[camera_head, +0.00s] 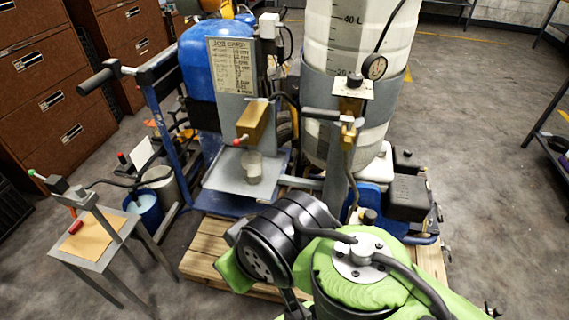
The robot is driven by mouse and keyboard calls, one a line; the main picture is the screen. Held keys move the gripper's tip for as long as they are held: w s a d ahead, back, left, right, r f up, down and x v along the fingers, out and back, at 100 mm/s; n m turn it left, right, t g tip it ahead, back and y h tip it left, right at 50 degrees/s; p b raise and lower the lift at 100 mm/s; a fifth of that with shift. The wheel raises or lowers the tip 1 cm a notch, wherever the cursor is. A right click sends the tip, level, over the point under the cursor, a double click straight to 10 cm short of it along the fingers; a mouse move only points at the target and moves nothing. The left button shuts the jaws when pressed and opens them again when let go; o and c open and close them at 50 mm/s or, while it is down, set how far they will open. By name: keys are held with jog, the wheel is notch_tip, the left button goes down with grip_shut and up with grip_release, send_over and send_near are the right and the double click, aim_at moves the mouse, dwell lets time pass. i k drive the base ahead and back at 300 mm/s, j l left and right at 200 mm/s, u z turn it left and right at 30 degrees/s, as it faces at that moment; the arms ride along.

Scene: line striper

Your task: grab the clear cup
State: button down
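The clear cup (252,168) stands upright on a grey metal tray (222,178) of the line striper, below a brass-coloured block with a red-tipped lever. It looks translucent, with a pale grey tone. My arm, in green and black, rises in the lower middle and right of the head view, in front of and below the cup. My gripper cannot be made out in this view, and nothing of mine is seen touching the cup.
A large translucent tank (345,65) stands right of the tray. A blue tank (205,55) is behind it. A small side table (93,243) and a blue bucket (146,208) are at the left. A wooden pallet (205,245) lies underneath. Brown drawer cabinets (50,100) stand back left.

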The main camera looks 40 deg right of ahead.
aim_at(251, 162)
jog(key=k+z, duration=0.1)
jog(key=z, duration=0.85)
jog(key=i+j, duration=0.25)
jog(key=j, duration=0.15)
jog(key=i+j+u, duration=0.1)
jog(key=i+j, duration=0.15)
jog(key=j, duration=0.15)
jog(key=i+j, duration=0.25)
jog(key=j+u, duration=0.05)
jog(key=j, duration=0.1)
